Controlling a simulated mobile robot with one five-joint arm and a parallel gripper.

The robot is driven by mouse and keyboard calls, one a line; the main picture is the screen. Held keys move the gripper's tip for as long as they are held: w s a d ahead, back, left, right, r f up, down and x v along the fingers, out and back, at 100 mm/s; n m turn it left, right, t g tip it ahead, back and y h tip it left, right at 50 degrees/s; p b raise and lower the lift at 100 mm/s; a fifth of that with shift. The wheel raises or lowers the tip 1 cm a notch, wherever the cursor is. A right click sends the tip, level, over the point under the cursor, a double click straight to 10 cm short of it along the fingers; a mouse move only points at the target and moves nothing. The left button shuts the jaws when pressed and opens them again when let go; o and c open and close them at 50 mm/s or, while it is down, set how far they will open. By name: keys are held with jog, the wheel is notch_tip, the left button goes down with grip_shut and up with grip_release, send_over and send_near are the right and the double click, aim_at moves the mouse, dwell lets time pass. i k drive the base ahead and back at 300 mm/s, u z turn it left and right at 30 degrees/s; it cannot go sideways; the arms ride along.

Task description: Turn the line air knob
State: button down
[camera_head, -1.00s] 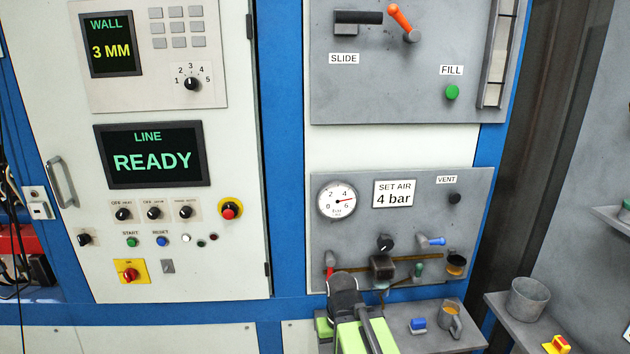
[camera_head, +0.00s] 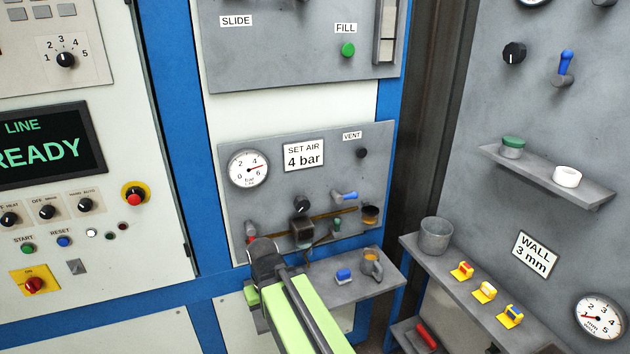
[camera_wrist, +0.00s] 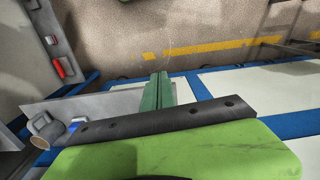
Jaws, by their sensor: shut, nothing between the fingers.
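The small black knob (camera_head: 302,200) with a pointer sits on the grey air panel (camera_head: 345,170), right of the pressure gauge (camera_head: 249,168) and below the "SET AIR 4 bar" sign (camera_head: 304,156). It carries no readable label, but it fits the line air knob. The gauge needle points right, seemingly between 4 and 6. My gripper (camera_wrist: 157,92) shows dark green fingers shut and empty in the wrist view. The knob is not in the wrist view.
Below the panel, a shelf (camera_head: 365,288) holds a blue block (camera_head: 343,276) and a mug (camera_head: 372,264). A red-handled valve (camera_head: 250,234), dark box (camera_head: 302,231) and blue lever (camera_head: 345,196) crowd around the knob. A side shelf (camera_head: 420,262) stands at right.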

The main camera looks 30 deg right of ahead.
aim_at(301, 203)
jog(key=z, duration=0.15)
jog(key=k, duration=0.55)
jog(key=u, duration=1.4)
jog(key=i, duration=0.45)
jog(key=u, duration=0.3)
